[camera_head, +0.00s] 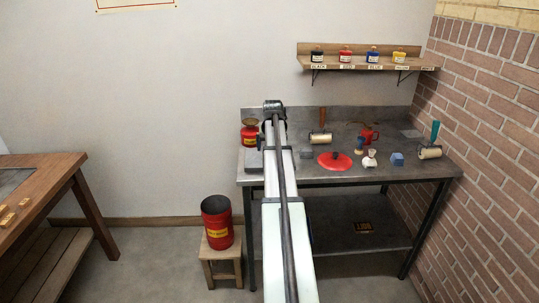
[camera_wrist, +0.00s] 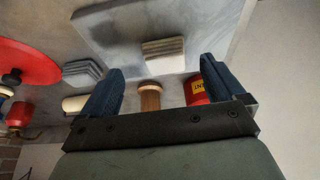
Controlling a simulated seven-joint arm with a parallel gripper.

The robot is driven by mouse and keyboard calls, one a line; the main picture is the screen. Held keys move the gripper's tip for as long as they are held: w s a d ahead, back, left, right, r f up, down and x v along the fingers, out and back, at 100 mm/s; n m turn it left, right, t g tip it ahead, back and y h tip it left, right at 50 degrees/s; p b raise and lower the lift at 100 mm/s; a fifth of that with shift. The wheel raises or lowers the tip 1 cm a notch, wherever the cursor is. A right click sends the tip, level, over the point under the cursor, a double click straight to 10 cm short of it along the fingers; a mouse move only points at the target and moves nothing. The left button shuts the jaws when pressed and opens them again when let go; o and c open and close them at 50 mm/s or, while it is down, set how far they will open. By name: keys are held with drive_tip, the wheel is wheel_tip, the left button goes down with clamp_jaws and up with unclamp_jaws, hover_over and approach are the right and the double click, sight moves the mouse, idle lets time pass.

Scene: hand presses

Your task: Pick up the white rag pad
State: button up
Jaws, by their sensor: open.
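The white rag pad (camera_wrist: 163,50) shows in the wrist view as a small layered cream-white block. It lies on a flat grey slab (camera_wrist: 115,28). My gripper (camera_wrist: 160,66) is open, with its two dark blue fingers apart and nothing between them. In the picture, the pad sits between and slightly beyond the fingertips; I cannot tell the height gap. In the head view my arm covers the pad and the gripper's fingers.
On the metal bench (camera_head: 345,181), a red can (camera_wrist: 197,90) and a wooden-handled piece (camera_wrist: 150,97) stand near the gripper. A grey pad (camera_wrist: 82,72), a white roller (camera_wrist: 75,103) and a red disc (camera_head: 335,161) lie to one side. Ink jars line the shelf (camera_head: 365,64) above.

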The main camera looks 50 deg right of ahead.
drive_tip(key=shift+w+x, duration=0.15)
drive_tip(key=shift+x, duration=1.3)
drive_tip(key=shift+w+x, duration=0.15)
drive_tip(key=shift+x, duration=1.35)
drive_tip(key=shift+r, duration=0.1)
drive_tip(key=c, duration=1.1)
drive_tip(key=shift+r, duration=5)
drive_tip(key=shift+c, duration=0.2)
drive_tip(key=o, duration=0.6)
drive_tip(key=c, duration=0.4)
